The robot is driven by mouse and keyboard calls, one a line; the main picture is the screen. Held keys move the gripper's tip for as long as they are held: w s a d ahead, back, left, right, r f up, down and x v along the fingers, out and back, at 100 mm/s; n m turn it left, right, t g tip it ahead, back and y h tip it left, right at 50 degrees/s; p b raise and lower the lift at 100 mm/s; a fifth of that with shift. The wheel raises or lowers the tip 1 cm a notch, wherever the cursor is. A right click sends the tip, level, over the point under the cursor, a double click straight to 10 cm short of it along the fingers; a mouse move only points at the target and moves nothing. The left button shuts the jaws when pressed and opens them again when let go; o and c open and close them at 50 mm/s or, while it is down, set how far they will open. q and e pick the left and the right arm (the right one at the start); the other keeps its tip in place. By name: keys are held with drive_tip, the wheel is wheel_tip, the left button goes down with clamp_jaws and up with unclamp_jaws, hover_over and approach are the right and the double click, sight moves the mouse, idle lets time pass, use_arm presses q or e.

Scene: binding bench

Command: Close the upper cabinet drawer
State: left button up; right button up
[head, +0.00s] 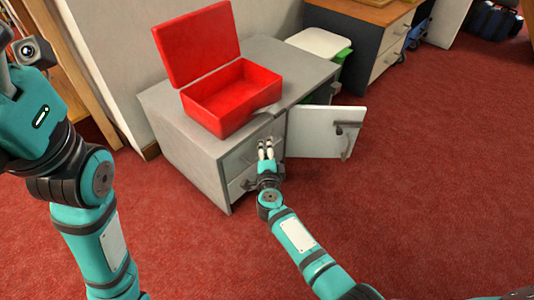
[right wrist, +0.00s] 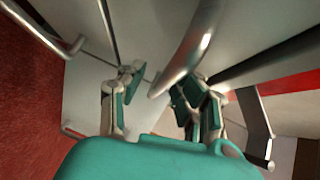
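The grey cabinet (head: 185,130) stands against the wall, its drawer fronts facing me. The upper drawer front (head: 238,156) is partly covered by my right gripper; I cannot tell how far the drawer stands out. My right gripper (head: 266,145) is at the upper drawer front. In the right wrist view its two fingers (right wrist: 155,88) are spread apart. A curved metal handle (right wrist: 190,50) passes close in front of them; I see no grip on it. My left arm (head: 85,190) shows at the left, but its fingers are out of the picture.
An open red box (head: 232,97) sits on the cabinet top. The cabinet's white door (head: 318,130) stands open to the right of my right gripper. A bin with a white lid (head: 320,42) and a desk (head: 375,42) stand behind. The red carpet in front is clear.

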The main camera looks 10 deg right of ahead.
drive_tip(key=s+a+r, duration=0.1)
drive_tip(key=s, duration=1)
drive_tip(key=shift+s+a+r, duration=0.25)
drive_tip(key=shift+s+r, duration=0.05)
drive_tip(key=shift+s, duration=0.1)
